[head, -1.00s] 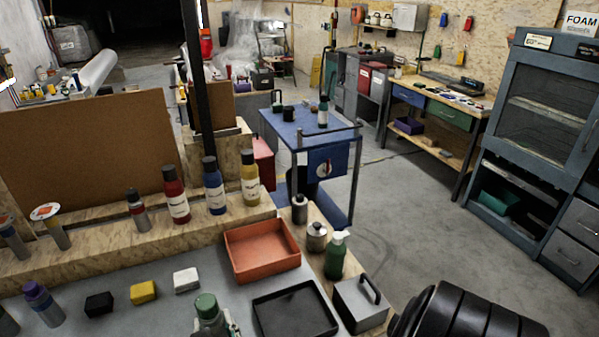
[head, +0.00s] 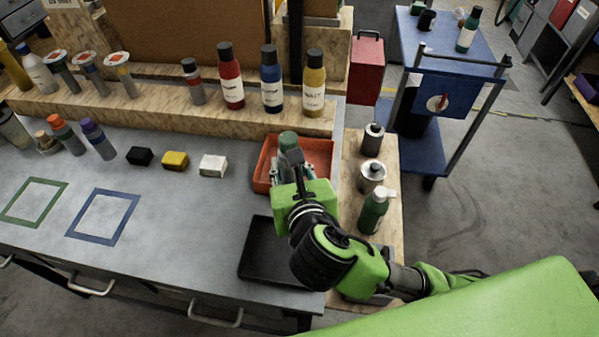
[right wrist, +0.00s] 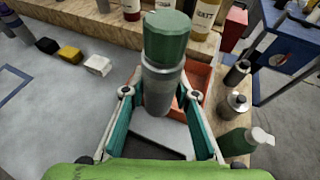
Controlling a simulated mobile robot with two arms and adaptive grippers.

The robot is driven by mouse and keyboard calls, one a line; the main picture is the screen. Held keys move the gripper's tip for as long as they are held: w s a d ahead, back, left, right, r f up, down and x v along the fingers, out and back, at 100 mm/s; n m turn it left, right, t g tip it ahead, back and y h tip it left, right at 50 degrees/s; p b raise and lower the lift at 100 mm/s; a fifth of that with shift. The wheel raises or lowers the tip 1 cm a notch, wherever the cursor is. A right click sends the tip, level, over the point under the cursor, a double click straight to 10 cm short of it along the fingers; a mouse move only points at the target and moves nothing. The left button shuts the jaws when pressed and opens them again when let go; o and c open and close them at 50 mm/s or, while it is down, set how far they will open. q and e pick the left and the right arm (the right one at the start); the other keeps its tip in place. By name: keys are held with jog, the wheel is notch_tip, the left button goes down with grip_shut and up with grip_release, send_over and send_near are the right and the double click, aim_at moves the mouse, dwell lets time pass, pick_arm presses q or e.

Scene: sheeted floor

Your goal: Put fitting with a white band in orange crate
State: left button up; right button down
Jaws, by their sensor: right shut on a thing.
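My right gripper (head: 287,165) is shut on a green-topped grey cylinder (head: 288,141), which overlaps the left part of the orange crate (head: 320,152) in the head view. In the right wrist view the cylinder (right wrist: 163,62) stands upright between the fingers, with a paler ring under its green top; whether this ring is the white band I cannot tell. The crate (right wrist: 200,76) shows behind and to the right of the cylinder, partly hidden by it and a finger. Its visible floor looks empty. My left gripper is not in view.
A black tray (head: 262,262) lies in front of the crate. A green pump bottle (head: 373,212) and metal containers stand to the right. Several bottles stand on the wooden ledge (head: 160,118) behind. Black, yellow and white blocks (head: 213,165) lie left. The middle of the table is clear.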

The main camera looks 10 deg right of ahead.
jog(key=w+a+r+n+y, duration=0.1)
jog(key=w+a+n+y, duration=0.15)
jog(key=a, duration=0.35)
jog(key=shift+n+y, duration=0.55)
jog(key=shift+y, duration=0.2)
jog(key=w+d+f, duration=0.8)
jog(key=d, duration=0.1)
jog(key=shift+w+d+f, duration=0.2)
jog(key=shift+w+f, duration=0.1)
jog(key=f, duration=0.3)
jog(key=shift+w+d+f+g, duration=0.15)
jog(key=shift+d+g, duration=0.05)
jog(key=shift+g, duration=0.1)
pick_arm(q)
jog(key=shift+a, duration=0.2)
pick_arm(e)
jog(key=shift+f, duration=0.15)
